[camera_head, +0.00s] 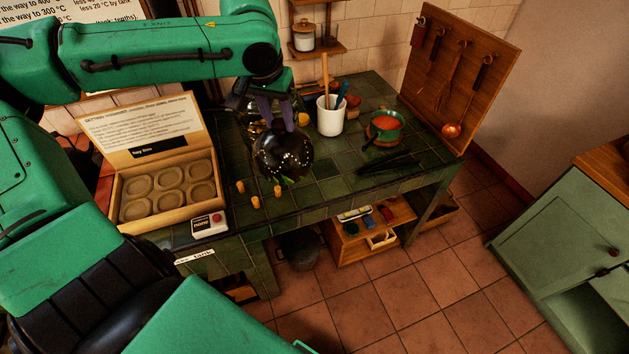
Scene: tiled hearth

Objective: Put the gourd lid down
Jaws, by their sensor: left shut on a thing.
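My left gripper (276,122) reaches down over the tiled hearth top and is shut on the gourd lid (283,156), a dark, glossy rounded piece with pale specks. The lid hangs at the fingertips over the front middle of the hearth. Whether its lower edge touches the tiles I cannot tell. Another dark shiny form, partly hidden behind the fingers and lid, may be the rest of the gourd. My right gripper is not in view.
A wooden box with round hollows (164,190) stands left. A white cup of tools (331,117), a green pan (384,128) and dark tongs (390,163) are to the right. Tiles (330,188) right of the lid are bare.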

